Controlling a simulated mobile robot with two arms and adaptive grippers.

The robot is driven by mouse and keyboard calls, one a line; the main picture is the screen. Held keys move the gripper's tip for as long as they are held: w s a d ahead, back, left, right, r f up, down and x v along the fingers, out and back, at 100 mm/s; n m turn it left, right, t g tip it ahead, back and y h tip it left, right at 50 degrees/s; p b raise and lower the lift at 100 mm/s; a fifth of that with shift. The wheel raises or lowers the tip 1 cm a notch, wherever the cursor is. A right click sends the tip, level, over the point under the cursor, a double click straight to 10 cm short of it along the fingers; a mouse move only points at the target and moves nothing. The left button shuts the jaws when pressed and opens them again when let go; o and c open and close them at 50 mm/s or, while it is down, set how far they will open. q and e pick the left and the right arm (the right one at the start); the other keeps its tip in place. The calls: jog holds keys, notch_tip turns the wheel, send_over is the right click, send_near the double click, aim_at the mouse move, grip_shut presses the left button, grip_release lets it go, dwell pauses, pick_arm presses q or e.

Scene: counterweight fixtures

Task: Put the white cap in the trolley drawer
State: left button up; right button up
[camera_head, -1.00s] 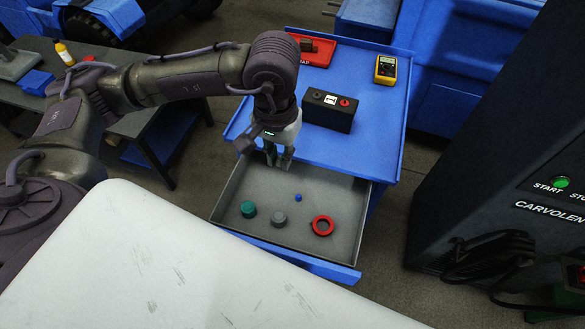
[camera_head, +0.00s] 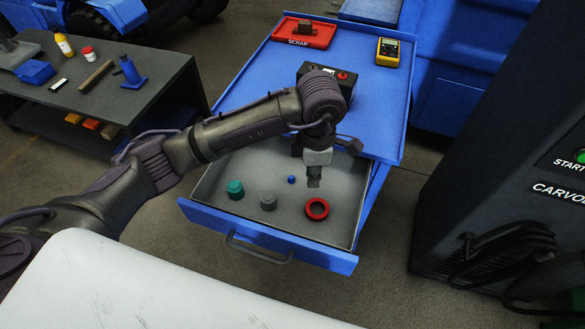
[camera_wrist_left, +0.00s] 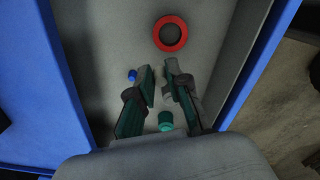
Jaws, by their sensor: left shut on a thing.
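The trolley drawer (camera_head: 218,198) is pulled open below the blue trolley top. It holds a green cap (camera_head: 235,190), a grey cap (camera_head: 268,201), a small blue piece (camera_head: 291,180) and a red ring (camera_head: 317,209). My left gripper (camera_head: 314,184) points down over the drawer's right part, just behind the red ring. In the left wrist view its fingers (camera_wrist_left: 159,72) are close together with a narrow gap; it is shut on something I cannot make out. I cannot pick out a plain white cap in either view. My right gripper is not in view.
The trolley top (camera_head: 373,98) carries a red scrap tray (camera_head: 318,38), a black box (camera_head: 345,88) and a yellow meter (camera_head: 387,50). A grey bench (camera_head: 140,98) with several items stands at left. A dark machine (camera_head: 500,190) stands at right.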

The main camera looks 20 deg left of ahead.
pick_arm(q)
jog(key=p, duration=0.1)
send_over(282, 178)
notch_tip(282, 178, down, 6)
jog(key=shift+f, duration=0.2)
notch_tip(282, 178, down, 4)
jog(key=shift+r+p, duration=0.25)
jog(key=shift+p, duration=0.1)
jog(key=shift+f, duration=0.3)
jog(key=shift+f+b, duration=0.2)
jog(key=shift+b, duration=0.1)
jog(key=o, duration=0.6)
jog(key=shift+r, duration=0.1)
